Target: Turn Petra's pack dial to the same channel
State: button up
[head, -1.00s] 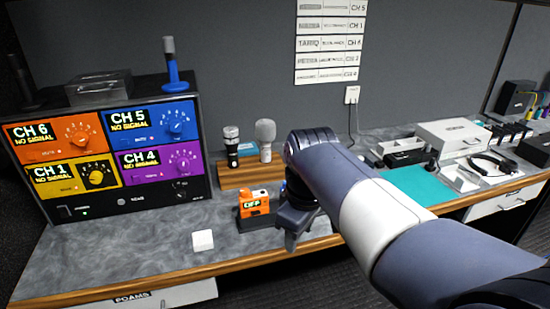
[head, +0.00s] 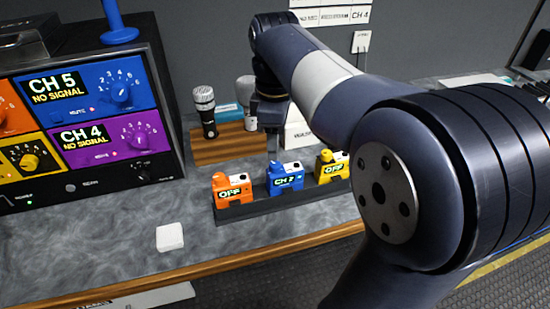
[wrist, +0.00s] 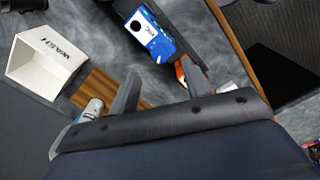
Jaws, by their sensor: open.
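Three transmitter packs stand in a dark tray (head: 290,202) on the bench: an orange pack (head: 232,188) reading OFF, a blue pack (head: 285,177) reading what looks like CH 2, and a yellow pack (head: 331,166) reading OFF. No name on them is legible, so I cannot tell which is Petra's. My gripper (head: 271,150) is open and empty, pointing down just behind and above the blue pack. In the wrist view the blue pack (wrist: 150,36) lies beyond my fingertips (wrist: 161,68), apart from them. The receiver rack shows a blue CH 5 panel (head: 75,97) and a purple CH 4 panel (head: 85,136), both NO SIGNAL.
A wooden stand (head: 215,150) with microphones is behind the packs. A white box marked WASH (wrist: 25,60) shows in the wrist view. A small white block (head: 170,237) lies front left on clear bench. The wall list (head: 335,17) is mostly cut off.

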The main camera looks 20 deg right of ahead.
aim_at(275, 164)
notch_tip(275, 164, down, 6)
jog(key=shift+r+b, duration=0.1)
jog(key=shift+b, duration=0.2)
jog(key=shift+c, duration=0.4)
jog(key=c, duration=0.9)
